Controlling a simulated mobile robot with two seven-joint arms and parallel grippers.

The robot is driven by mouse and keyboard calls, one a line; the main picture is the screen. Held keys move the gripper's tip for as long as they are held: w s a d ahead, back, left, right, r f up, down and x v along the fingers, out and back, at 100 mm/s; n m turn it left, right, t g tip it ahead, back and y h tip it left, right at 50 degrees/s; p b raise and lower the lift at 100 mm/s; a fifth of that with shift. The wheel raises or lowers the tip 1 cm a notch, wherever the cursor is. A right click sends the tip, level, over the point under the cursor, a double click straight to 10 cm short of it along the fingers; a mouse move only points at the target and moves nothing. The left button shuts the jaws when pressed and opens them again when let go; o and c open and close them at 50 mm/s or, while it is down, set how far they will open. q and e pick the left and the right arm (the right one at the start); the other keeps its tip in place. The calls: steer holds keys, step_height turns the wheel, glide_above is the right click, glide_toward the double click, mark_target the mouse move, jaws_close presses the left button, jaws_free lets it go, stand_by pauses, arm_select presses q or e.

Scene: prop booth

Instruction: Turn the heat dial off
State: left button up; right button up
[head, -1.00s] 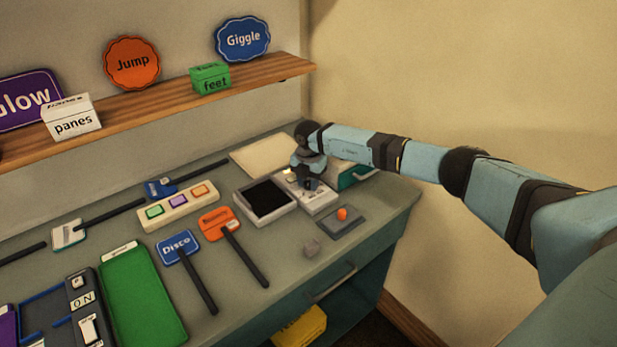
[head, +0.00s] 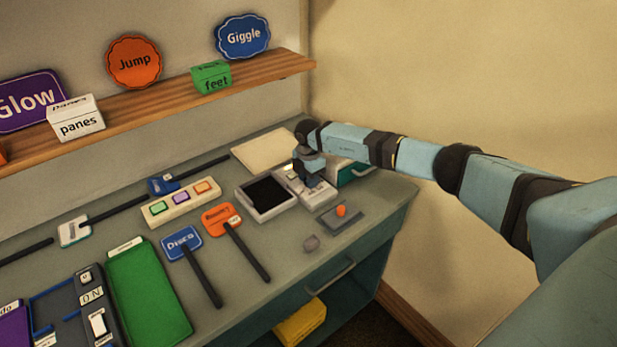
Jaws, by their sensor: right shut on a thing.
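My right gripper (head: 312,180) points down over a white control panel (head: 318,199) on the right part of the counter. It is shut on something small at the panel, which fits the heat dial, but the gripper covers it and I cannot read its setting. A small yellow light (head: 287,169) shows at the panel's back left edge. The panel adjoins a tray with a black inside (head: 268,197). My left gripper is not in view.
Paddle signs (head: 181,244) and a green board (head: 148,293) lie left. A wooden shelf (head: 170,101) runs above.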

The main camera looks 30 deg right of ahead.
steer(key=o, duration=0.9)
step_height(320, 180, up, 14)
steer(key=shift+f+b, duration=0.1)
steer(key=shift+b, duration=0.7)
